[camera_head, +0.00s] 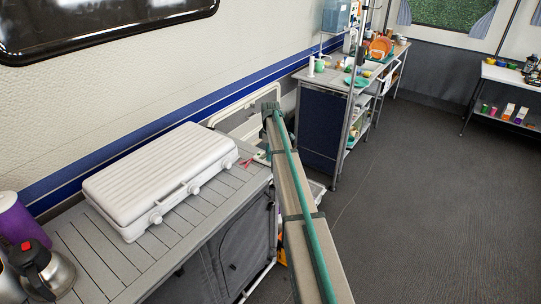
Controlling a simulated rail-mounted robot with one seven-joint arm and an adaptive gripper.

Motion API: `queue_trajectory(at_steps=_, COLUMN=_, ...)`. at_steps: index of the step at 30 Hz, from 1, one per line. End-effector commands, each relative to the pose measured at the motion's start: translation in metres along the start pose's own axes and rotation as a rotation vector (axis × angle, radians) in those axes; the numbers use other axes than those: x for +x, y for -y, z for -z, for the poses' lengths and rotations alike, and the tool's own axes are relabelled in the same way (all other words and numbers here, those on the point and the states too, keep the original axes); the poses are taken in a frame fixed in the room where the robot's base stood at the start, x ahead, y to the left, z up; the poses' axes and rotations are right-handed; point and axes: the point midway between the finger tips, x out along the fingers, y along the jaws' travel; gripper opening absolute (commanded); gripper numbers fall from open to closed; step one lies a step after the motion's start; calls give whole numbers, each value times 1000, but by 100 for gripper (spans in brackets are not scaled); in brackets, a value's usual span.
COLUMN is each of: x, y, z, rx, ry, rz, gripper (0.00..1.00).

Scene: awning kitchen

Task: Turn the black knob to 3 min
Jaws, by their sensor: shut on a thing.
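I cannot make out a black knob with minute marks anywhere in the camera_head view. A closed white ribbed case (160,180) lies on the slatted counter, with several small white knobs along its front edge; none of these is black. A long beige beam with a green stripe, which looks like part of my arm, crosses the middle from the bottom right up to the counter's far end. I do not see my gripper or its fingers. Whatever lies behind the beam is hidden.
The slatted grey counter (118,262) holds a steel kettle (48,277) and a purple container (18,225) at the left. A second counter (322,82) with dishes stands at the back. A white table (515,79) is at the far right. The grey floor (430,200) is open.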

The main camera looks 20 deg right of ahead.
Motion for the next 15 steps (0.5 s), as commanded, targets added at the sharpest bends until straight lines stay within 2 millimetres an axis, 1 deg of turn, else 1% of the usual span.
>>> queue_trajectory(at_steps=8, x=2, y=0, z=0, rx=205, ry=0, rz=0, gripper=0)
queue_trajectory(at_steps=15, x=1, y=0, z=0, rx=434, ry=0, rz=0, gripper=0)
